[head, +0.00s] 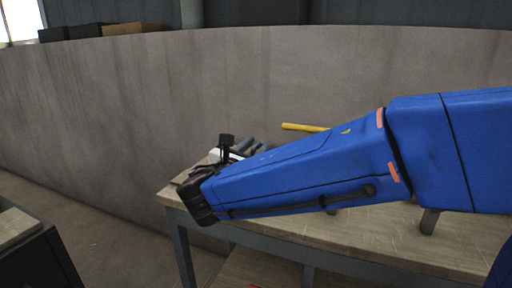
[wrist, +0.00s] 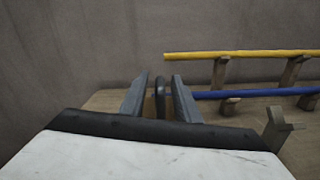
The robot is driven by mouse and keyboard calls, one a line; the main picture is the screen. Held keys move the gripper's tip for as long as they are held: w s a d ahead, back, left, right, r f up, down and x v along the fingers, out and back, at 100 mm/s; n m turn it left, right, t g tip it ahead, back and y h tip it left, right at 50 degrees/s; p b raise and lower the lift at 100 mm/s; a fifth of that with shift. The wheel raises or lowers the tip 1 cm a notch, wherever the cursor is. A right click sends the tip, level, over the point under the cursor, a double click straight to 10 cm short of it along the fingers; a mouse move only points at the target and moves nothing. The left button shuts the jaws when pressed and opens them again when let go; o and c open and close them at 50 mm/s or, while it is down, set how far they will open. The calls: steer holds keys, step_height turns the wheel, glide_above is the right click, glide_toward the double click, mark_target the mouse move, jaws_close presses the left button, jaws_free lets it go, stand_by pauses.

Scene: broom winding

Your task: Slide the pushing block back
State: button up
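My gripper (wrist: 160,88) shows in the wrist view as two grey fingers standing apart. In the gap is a narrow dark upright piece (wrist: 160,96) with a tan surface beside it. It may be the pushing block, but I cannot tell for sure. The piece lies close to the right finger; whether they touch is unclear. A blue rod (wrist: 250,93) runs level to the right from just beyond the right finger. In the head view my blue arm hides most of this area.
A yellow rod (wrist: 240,54) lies across wooden supports (wrist: 292,70) behind the blue rod; it also shows in the head view (head: 304,127). A wooden bracket (wrist: 276,128) stands at right. The workbench (head: 440,245) fills the right; a curved wall (head: 110,110) rises behind it.

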steer(key=shift+c, duration=0.5)
jaws_close()
steer(key=w+a, duration=0.4)
steer(key=a, duration=0.7)
steer(key=w+a, duration=0.4)
steer(key=a, duration=0.8)
steer(key=shift+w, duration=0.2)
steer(key=shift+r, duration=0.1)
steer(key=shift+o, duration=0.5)
jaws_free()
steer(key=shift+a, duration=0.1)
steer(key=v, duration=1.7)
steer(key=shift+s, duration=0.2)
